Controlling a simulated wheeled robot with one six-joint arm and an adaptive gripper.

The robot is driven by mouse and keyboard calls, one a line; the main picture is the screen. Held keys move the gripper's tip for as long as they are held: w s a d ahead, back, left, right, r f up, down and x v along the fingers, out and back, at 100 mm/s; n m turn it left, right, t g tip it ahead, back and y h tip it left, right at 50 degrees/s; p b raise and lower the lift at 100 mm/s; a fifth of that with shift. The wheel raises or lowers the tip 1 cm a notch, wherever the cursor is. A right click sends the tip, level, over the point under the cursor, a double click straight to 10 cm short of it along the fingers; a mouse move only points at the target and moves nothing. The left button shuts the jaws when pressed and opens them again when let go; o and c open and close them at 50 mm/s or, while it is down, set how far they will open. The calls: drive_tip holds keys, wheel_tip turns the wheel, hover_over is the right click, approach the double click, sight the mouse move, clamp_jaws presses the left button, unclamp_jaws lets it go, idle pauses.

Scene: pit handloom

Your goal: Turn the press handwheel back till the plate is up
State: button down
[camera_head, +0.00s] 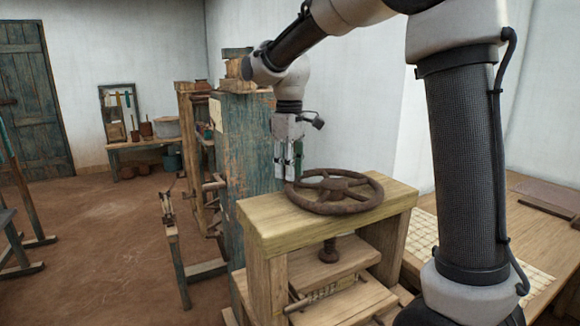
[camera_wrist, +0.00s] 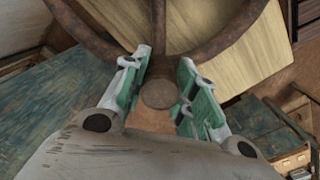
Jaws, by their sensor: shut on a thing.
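The press handwheel (camera_head: 345,208) is a rusty brown ring with spokes, lying flat above the wooden press frame (camera_head: 262,232). My gripper (camera_head: 289,170) points down at the wheel's left rim. In the wrist view, its green-padded fingers (camera_wrist: 161,92) are on either side of a round brown knob-like part (camera_wrist: 158,95) of the wheel, shut on it. The screw (camera_head: 329,250) runs down to the wooden plate (camera_head: 335,266). The plate sits a little above the press bed (camera_head: 345,305), with a thin, partly hidden item (camera_head: 330,290) between them.
A worn blue-green wooden post (camera_head: 250,150) stands just behind and left of the press. A table with a gridded sheet (camera_head: 425,235) is at the right, close to the white wall. Open brown floor (camera_head: 110,240) lies to the left.

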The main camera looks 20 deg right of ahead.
sight(331, 205)
drive_tip(key=shift+s+a+n, duration=0.35)
drive_tip(key=shift+s+n, duration=0.4)
drive_tip(key=shift+n, duration=0.05)
drive_tip(key=s+n, duration=0.5)
drive_tip(key=shift+s+a, duration=0.15)
drive_tip(key=shift+a, duration=0.15)
drive_tip(key=s+n, duration=0.2)
drive_tip(key=s+d+n, duration=0.1)
drive_tip(key=n, duration=0.1)
drive_tip(key=s+d+n, duration=0.1)
drive_tip(key=s+n, duration=0.1)
drive_tip(key=shift+s+d+n, duration=0.25)
drive_tip(key=shift+s+n, duration=0.1)
drive_tip(key=shift+n, duration=0.05)
drive_tip(key=shift+s+d+n, duration=0.8)
drive_tip(key=shift+n, duration=0.3)
drive_tip(key=shift+s+d+n, duration=0.55)
drive_tip(key=shift+d+n, duration=0.35)
drive_tip(key=shift+n, duration=0.2)
